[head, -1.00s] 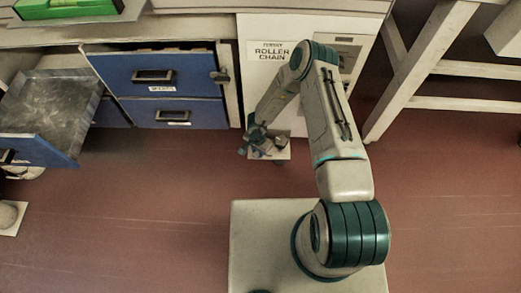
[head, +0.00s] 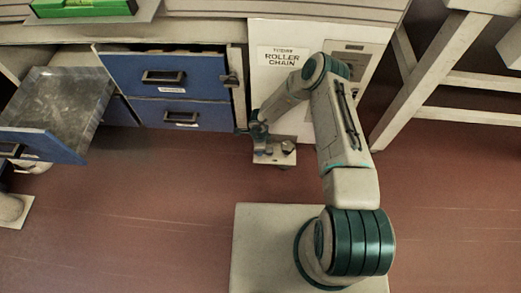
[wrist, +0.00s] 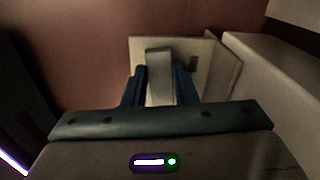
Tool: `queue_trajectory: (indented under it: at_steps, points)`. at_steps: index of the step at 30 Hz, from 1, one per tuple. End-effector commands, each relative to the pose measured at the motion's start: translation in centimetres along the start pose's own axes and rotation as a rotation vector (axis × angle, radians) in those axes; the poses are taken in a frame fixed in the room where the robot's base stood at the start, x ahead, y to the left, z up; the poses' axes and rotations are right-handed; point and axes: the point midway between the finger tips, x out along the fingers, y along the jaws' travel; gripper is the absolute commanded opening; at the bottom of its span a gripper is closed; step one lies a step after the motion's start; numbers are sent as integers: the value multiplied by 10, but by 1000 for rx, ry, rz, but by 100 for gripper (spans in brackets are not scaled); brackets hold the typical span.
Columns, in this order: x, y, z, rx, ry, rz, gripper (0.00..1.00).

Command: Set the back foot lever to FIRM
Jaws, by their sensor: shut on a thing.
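The foot lever is a pale upright bar (wrist: 159,82) standing in front of a beige plate (wrist: 205,50) in the wrist view. The dark blue fingers of my gripper (wrist: 159,88) lie on both sides of the bar and are shut on it. In the head view my gripper (head: 258,132) is low at the foot of the roller chain cabinet, at the left end of a small pale plate (head: 270,160). A dark round knob (head: 288,147) shows on that plate's right part. The lever is mostly hidden there by my arm. No FIRM marking is readable.
The white cabinet labelled ROLLER CHAIN (head: 283,57) stands behind my arm. Blue drawers (head: 165,75) are to its left, and an open grey drawer (head: 60,95) juts out farther left. A white trestle leg (head: 425,75) stands at right. The red-brown floor (head: 150,190) in front is clear.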

Motion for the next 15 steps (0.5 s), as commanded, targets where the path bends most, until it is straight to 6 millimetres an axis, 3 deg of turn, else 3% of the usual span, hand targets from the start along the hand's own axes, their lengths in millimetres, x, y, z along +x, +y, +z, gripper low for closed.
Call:
queue_trajectory:
  at_steps: [15]
  points:
    - [0, -6, 1, 132, -2, 0, 3]
